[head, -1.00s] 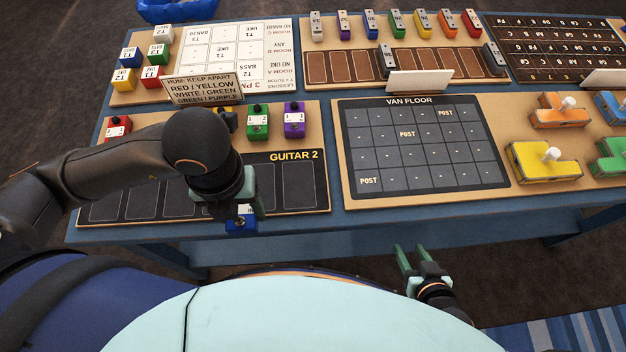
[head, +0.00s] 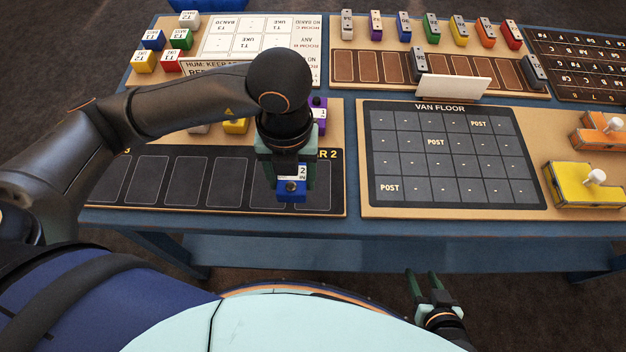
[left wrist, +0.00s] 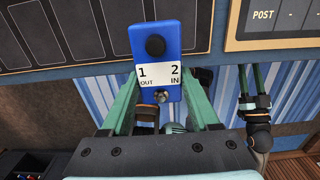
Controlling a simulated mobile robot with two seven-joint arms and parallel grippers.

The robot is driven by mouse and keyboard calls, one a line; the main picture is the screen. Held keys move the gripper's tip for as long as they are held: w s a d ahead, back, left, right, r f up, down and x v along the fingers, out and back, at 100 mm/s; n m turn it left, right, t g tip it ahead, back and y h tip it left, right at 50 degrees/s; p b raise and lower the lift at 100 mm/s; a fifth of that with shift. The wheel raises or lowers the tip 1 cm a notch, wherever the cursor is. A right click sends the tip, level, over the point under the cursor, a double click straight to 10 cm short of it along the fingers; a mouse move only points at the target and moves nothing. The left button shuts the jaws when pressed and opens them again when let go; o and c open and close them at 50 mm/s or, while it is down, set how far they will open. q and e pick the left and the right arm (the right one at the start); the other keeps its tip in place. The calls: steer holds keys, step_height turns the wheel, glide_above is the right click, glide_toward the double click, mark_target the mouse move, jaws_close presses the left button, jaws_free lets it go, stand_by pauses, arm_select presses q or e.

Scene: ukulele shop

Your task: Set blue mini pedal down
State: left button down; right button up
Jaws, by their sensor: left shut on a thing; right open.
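My left gripper (head: 288,170) is shut on the blue mini pedal (head: 292,196) by its sides. In the head view the pedal shows over the right-hand slots of the dark GUITAR 2 board (head: 110,205); whether it touches the board cannot be told. In the left wrist view the blue pedal (left wrist: 155,40) sits between the green fingers, with its black knob and white "1 OUT 2 IN" label visible. My arm hides part of the board and its title. My right gripper (head: 422,283) is open and empty in front of the table.
A purple pedal (head: 318,112) and a yellow pedal (head: 236,126) stand behind the board, partly hidden by my arm. The VAN FLOOR grid (head: 450,160) lies to the right, with a yellow block (head: 580,190) beyond it. The board's left slots are empty.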

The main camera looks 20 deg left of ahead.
arm_select(q)
steer(key=w+f, duration=0.1)
steer(key=f, duration=0.1)
steer(key=w+d+f, duration=0.1)
steer(key=w+f, duration=0.1)
steer(key=w+d+f, duration=0.1)
steer(key=w+f, duration=0.1)
steer(key=shift+f, duration=1.6)
steer(key=shift+f, duration=0.15)
steer(key=shift+c, duration=0.6)
jaws_free()
step_height(320, 180, up, 12)
steer(key=shift+r, duration=0.2)
